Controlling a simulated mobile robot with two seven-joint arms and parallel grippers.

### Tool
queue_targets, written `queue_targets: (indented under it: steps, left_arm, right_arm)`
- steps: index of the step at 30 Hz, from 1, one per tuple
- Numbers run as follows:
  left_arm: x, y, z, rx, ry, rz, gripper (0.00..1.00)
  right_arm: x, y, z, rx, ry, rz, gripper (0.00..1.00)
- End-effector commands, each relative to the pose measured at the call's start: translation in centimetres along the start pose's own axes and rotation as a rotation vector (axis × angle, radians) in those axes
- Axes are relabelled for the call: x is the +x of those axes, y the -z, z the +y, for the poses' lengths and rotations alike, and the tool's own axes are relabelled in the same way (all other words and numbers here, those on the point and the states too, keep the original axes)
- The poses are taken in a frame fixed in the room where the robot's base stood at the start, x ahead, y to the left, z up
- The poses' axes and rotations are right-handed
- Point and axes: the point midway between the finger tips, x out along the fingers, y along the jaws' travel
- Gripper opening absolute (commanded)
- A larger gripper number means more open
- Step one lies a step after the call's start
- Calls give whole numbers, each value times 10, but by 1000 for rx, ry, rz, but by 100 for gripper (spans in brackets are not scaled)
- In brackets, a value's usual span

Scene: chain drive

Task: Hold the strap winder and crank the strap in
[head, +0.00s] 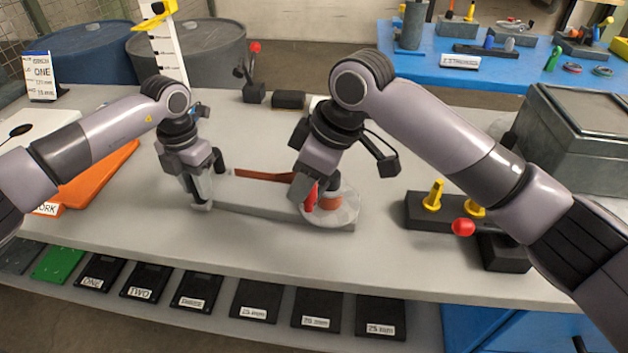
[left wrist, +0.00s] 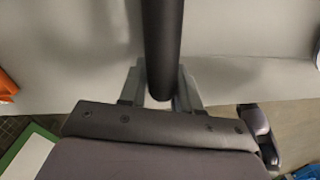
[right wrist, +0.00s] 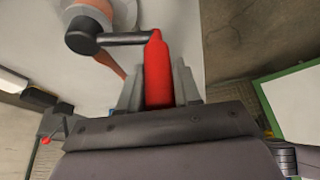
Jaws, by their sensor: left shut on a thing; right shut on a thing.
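The strap winder's pale base (head: 270,209) lies on the grey bench. Its clear round disc (head: 345,212) with an orange strap coil stands at the right end, and an orange-brown strap (head: 262,176) runs left from it. My left gripper (head: 202,200) is at the base's left end, shut on a dark upright post (left wrist: 162,45), which fills the middle of the left wrist view. My right gripper (head: 308,195) is over the disc, shut on the red crank handle (right wrist: 158,75). In the right wrist view a dark crank arm (right wrist: 120,38) joins the handle to the hub.
A black block with yellow pegs (head: 433,196) and a red knob (head: 463,227) stands to the right. A grey bin (head: 575,140) is at the back right. An orange board (head: 100,175) lies at the left. The bench front is clear.

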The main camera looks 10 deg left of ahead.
Motion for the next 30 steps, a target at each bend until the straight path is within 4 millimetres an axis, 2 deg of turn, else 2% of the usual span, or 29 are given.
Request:
queue_targets:
  steps: [9, 21, 30]
  left_arm:
    - [-1, 0, -1, 6, 2, -2, 0]
    - [-1, -1, -2, 7, 3, -2, 0]
    - [-1, -1, -3, 10, 3, -2, 0]
  right_arm:
    - [9, 24, 10, 278, -116, 4, 0]
    - [18, 44, 32, 610, -252, 3, 0]
    - [20, 52, 47, 632, -264, 4, 0]
